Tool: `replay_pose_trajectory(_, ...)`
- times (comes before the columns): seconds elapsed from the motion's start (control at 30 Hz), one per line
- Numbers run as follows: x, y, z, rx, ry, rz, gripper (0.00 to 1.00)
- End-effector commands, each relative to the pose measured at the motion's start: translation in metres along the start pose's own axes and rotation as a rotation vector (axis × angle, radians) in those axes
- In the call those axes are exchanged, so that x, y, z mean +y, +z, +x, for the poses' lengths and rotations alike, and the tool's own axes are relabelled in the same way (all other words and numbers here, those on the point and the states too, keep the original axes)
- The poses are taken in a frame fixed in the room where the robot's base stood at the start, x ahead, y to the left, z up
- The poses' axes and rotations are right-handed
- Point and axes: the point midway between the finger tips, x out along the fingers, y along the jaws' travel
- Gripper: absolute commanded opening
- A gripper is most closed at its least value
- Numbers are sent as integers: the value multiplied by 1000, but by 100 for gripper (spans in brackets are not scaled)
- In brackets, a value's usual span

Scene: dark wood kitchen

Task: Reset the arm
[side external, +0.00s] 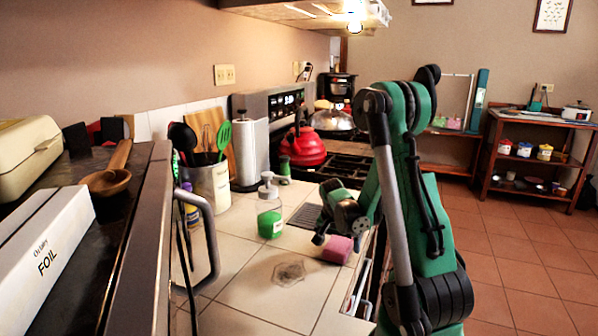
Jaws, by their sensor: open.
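My arm stands at the right of the counter, bent, with its forearm reaching left and down over the tiles. My gripper (322,238) is open, low over the white tiled counter (235,262). A pink sponge (337,249) lies on the counter right beside and partly behind the fingers. I cannot tell whether the fingers touch the sponge. The far finger is partly hidden.
A soap bottle with green liquid (270,210) stands left of my gripper. A utensil crock (209,185), paper towel roll (250,152) and red kettle (303,145) stand behind. A brown stain (289,271) marks the front tiles. The tiled floor (525,275) at right is open.

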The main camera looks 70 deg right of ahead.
Motion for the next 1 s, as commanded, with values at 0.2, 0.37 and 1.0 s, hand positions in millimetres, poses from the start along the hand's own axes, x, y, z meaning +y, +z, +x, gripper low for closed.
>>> replay_pose_trajectory(0.2,0,0,-1,0,0,0,100)
replay_pose_trajectory(0.37,0,0,-2,0,0,0,100)
replay_pose_trajectory(1.0,0,0,-72,0,0,-3,100)
